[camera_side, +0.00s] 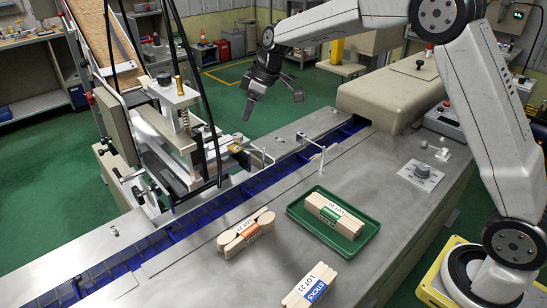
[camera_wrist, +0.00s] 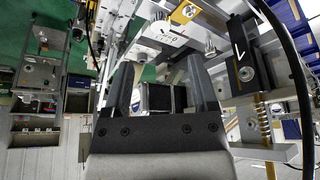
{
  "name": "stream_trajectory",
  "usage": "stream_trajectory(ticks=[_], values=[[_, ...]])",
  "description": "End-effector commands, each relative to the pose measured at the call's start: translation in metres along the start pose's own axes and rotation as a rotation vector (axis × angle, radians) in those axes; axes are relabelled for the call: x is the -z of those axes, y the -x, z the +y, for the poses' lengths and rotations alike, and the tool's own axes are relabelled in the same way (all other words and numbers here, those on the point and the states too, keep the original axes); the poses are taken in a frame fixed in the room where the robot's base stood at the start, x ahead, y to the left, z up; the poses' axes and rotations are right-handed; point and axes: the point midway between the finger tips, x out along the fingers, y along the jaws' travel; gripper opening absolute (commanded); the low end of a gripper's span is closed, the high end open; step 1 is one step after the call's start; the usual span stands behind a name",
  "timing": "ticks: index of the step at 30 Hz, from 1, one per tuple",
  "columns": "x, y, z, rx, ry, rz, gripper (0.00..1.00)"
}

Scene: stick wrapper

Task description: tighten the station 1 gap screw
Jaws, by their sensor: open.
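The wrapping station (camera_side: 175,115) stands over the blue conveyor, with a spring post and a brass-coloured rod on top. My gripper (camera_side: 273,103) hangs in the air to the right of the station, apart from it, with its fingers spread and nothing between them. In the wrist view my gripper (camera_wrist: 161,85) shows two dark fingers framing a grey-and-black block. Small knurled metal screws (camera_wrist: 209,46) show beyond the right finger, near a brass-coloured piece (camera_wrist: 185,12). I cannot tell which one is the station 1 gap screw.
The blue conveyor (camera_side: 215,178) crosses the steel table (camera_side: 330,262). A green tray (camera_side: 296,214) holds a stick bundle; other bundles (camera_side: 246,232) lie nearby. Thin metal brackets (camera_side: 322,152) rise beside the conveyor. A black cable (camera_wrist: 292,60) and a spring (camera_wrist: 261,110) show at right in the wrist view.

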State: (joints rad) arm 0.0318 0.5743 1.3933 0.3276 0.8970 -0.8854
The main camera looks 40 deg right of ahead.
Motion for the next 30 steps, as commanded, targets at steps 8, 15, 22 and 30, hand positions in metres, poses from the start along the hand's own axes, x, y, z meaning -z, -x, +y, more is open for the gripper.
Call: stream_trajectory(ticks=[8, 15, 22, 30], values=[[0.000, -0.021, -0.001, 0.001, 0.000, -0.002, 0.75], [0.000, -0.051, -0.001, 0.001, 0.000, -0.003, 0.75], [0.000, -0.071, 0.000, 0.000, 0.000, -0.001, 0.75], [0.000, -0.077, 0.000, -0.001, 0.000, 0.000, 0.75]])
